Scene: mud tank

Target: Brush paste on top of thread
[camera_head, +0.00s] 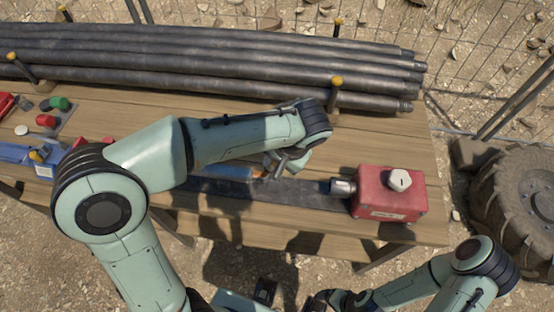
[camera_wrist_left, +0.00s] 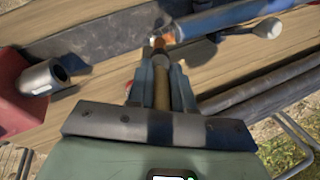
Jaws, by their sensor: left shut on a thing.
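My left gripper (camera_head: 276,168) is above the dark strip on the table, left of the red box. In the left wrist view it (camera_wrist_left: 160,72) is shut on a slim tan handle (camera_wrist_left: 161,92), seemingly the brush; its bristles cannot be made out. A short grey metal cylinder (camera_head: 343,187) sticks out of the red box (camera_head: 389,194); its open end (camera_wrist_left: 45,77) faces the gripper in the left wrist view, apart from it. Thread on it is too small to see. No paste can be made out. My right gripper (camera_head: 334,300) is low in the head view, its jaws unclear.
Long dark pipes (camera_head: 200,60) lie along the table's back between yellow-capped posts (camera_head: 336,82). A blue tool (camera_wrist_left: 230,18) lies close beyond the left fingertips. A dark strip (camera_head: 305,194) lies along the table's front.

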